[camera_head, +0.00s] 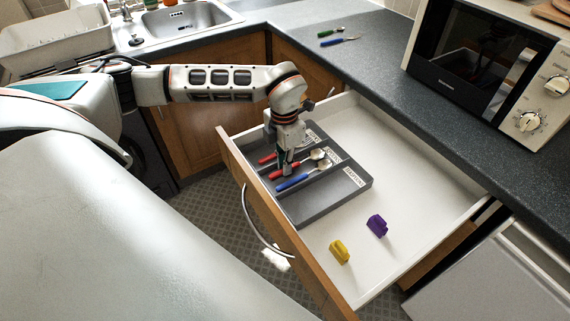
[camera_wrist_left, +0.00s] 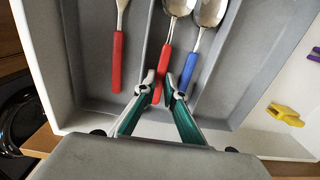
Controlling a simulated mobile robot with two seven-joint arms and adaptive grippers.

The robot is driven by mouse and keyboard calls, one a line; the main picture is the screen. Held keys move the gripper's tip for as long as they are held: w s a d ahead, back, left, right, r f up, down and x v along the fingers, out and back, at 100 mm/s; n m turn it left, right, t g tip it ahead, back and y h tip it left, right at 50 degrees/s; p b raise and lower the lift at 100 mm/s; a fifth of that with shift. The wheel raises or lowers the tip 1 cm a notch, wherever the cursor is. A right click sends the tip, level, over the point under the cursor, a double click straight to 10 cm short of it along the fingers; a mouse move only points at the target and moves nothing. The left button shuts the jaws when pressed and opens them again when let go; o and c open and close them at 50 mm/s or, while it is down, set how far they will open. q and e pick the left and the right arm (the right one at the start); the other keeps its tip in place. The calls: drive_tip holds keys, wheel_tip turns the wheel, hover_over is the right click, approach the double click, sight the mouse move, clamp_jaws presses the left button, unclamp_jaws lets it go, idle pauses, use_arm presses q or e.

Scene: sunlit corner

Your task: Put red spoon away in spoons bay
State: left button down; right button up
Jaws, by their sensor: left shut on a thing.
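The red spoon (camera_head: 277,174) has a red handle and a metal bowl. It lies in the middle bay of the grey cutlery tray (camera_head: 320,212) in the open drawer, and shows in the left wrist view (camera_wrist_left: 163,72). My left gripper (camera_wrist_left: 160,88) is shut on its handle near the end; it reaches down into the tray in the head view (camera_head: 286,170). A blue spoon (camera_wrist_left: 189,72) lies right beside it. Another red-handled utensil (camera_wrist_left: 118,62) lies in the bay to the left, across a divider. The tray labels are too small to read surely. My right gripper is out of view.
The white drawer (camera_head: 420,190) has a yellow clip (camera_head: 339,251) and a purple clip (camera_head: 377,226) on its bare floor. Green-handled (camera_head: 330,32) and blue-handled (camera_head: 340,41) utensils lie on the dark counter (camera_head: 370,60). A microwave (camera_head: 480,60) stands at right.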

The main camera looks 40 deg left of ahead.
use_arm(q)
drive_tip(key=shift+f, duration=0.35)
drive_tip(key=c, duration=2.4)
unclamp_jaws()
drive_tip(key=shift+r, duration=0.1)
drive_tip(key=shift+r, duration=0.3)
wheel_tip(320, 180, up, 12)
drive_tip(key=p, duration=0.1)
